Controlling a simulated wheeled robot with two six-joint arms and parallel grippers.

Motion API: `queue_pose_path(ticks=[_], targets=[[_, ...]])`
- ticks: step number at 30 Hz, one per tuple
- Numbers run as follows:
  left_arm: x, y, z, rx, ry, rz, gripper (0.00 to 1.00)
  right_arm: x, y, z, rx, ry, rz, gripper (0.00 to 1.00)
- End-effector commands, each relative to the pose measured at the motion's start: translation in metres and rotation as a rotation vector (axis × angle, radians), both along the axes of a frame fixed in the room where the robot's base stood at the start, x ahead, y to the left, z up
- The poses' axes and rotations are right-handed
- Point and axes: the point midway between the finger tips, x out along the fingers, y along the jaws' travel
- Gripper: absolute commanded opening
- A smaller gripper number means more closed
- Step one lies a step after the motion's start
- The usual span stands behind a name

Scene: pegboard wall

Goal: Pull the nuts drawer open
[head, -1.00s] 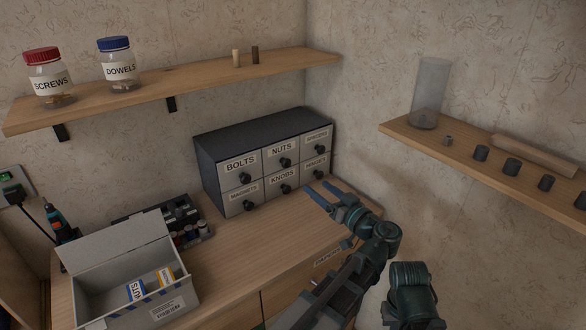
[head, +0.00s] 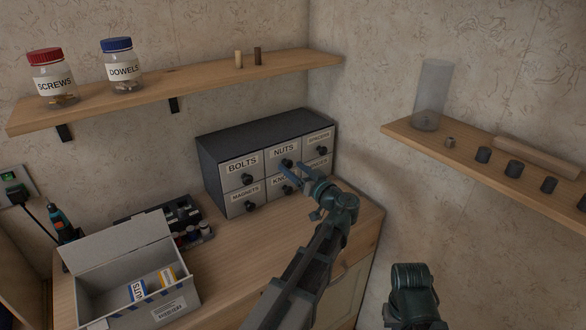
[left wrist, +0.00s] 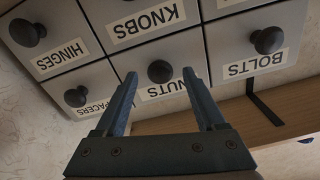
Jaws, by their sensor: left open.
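The nuts drawer (head: 278,158) is the top middle drawer of a grey cabinet with a dark top, and it is shut flush. Its round black knob (left wrist: 160,71) shows in the left wrist view, which sees the cabinet upside down. My left gripper (head: 286,169) is open in front of the drawer. In the left wrist view its fingertips (left wrist: 160,75) lie on either side of the nuts knob, not touching it. I cannot tell whether they reach past its face. One finger covers part of the NUTS label. My right gripper is not in view.
Bolts (head: 241,168), magnets (head: 243,200) and other shut drawers surround it; their knobs stick out. An open grey box (head: 187,301) and a black organizer (head: 185,215) sit on the bench at left. A wooden shelf (head: 190,87) hangs above.

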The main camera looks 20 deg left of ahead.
Motion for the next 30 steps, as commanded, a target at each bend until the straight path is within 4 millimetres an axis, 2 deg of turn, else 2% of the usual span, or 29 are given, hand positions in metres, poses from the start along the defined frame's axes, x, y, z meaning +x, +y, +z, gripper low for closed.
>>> queue_pose_path(ticks=[12,24,30], targets=[[0.0033,0.006,-0.0001,0.0,0.0,0.0,0.72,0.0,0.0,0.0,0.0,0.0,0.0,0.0],[0.0031,0.0057,-0.0001,0.0,0.0,0.0,0.0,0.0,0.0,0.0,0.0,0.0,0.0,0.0],[0.0031,0.0057,-0.0001,0.0,0.0,0.0,0.0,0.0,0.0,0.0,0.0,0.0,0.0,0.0]])
